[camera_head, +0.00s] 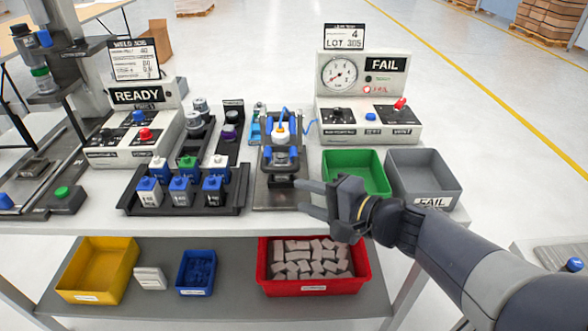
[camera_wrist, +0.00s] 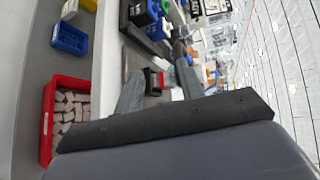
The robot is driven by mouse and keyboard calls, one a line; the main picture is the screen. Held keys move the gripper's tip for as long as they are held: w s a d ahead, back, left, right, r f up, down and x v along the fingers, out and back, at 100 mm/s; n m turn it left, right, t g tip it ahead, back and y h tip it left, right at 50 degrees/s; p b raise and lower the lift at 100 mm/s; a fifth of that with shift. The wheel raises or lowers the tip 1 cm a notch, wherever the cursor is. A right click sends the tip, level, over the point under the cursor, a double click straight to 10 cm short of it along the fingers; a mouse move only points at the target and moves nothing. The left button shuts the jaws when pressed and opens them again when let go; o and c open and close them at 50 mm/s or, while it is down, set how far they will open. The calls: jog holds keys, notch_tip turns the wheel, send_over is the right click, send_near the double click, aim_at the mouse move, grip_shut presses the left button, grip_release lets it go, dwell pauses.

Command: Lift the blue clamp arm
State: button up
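The test fixture (camera_head: 270,195) stands on the bench in the middle of the head view, a dark plate with a metal block and blue parts. A blue arm (camera_head: 285,113) rises at its top, above a white part with a yellow-orange cap (camera_head: 281,128). I cannot tell for certain whether this arm is the clamp arm. My gripper (camera_head: 303,196) is open and empty, in front of and right of the fixture, apart from it. In the wrist view its two grey fingers (camera_wrist: 160,85) are spread; the clamp arm is not clear there.
A green bin (camera_head: 355,172) and a grey FAIL bin (camera_head: 425,172) stand right of the fixture. A black rack (camera_head: 240,200) with several blue and white parts is at left. The tester (camera_head: 370,113) is behind. A red bin (camera_head: 318,285) of pale pieces sits on the lower shelf.

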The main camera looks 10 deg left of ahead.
aim_at(281, 140)
jog(key=w+a+m+t, duration=0.1)
jog(key=w+a, duration=0.7)
jog(key=shift+w+a+f+m+t, duration=0.15)
jog(key=shift+f+m+t, duration=0.15)
jog(key=shift+f+t, duration=0.1)
jog(key=shift+c, duration=0.3)
